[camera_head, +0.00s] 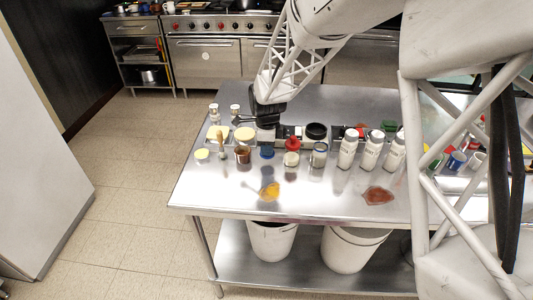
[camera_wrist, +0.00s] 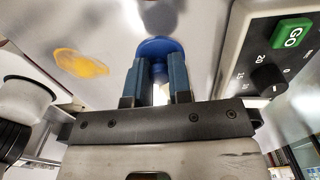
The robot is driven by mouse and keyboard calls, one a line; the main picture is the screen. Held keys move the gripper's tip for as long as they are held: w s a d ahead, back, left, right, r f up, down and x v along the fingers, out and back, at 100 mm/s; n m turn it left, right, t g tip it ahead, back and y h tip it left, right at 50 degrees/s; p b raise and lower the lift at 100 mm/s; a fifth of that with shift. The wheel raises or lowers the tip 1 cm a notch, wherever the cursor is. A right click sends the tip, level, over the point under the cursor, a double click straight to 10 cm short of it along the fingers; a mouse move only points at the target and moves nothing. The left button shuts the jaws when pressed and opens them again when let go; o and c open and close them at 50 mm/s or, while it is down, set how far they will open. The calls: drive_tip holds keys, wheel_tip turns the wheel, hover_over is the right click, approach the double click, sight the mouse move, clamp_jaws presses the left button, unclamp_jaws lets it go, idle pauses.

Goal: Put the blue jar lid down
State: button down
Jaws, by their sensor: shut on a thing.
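In the wrist view the blue jar lid (camera_wrist: 158,47) is between the tips of my gripper (camera_wrist: 160,68), which is shut on it. The lid is a round blue disc, partly hidden by the blue-grey fingers. In the head view my gripper (camera_head: 266,136) points down over the steel table (camera_head: 225,190), and the blue lid (camera_head: 267,153) shows just below it, in the front row of jars. I cannot tell whether the lid touches the table.
A brown jar (camera_head: 243,155) stands left of the lid; a red-topped jar (camera_head: 292,150) and several white shakers (camera_head: 370,152) stand right. A yellow patch (camera_head: 269,191) and a reddish patch (camera_head: 378,195) lie in front. In the wrist view, a control box has a green GO button (camera_wrist: 291,33).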

drive_tip(key=shift+w+a, duration=0.15)
drive_tip(key=shift+w, duration=0.35)
drive_tip(key=shift+f, duration=0.1)
drive_tip(key=shift+f, duration=1.7)
drive_tip(key=shift+f, duration=0.2)
drive_tip(key=c, duration=1)
unclamp_jaws()
drive_tip(key=shift+c, duration=0.2)
drive_tip(key=shift+r, duration=0.1)
wheel_tip(320, 180, up, 12)
drive_tip(key=shift+r, duration=0.1)
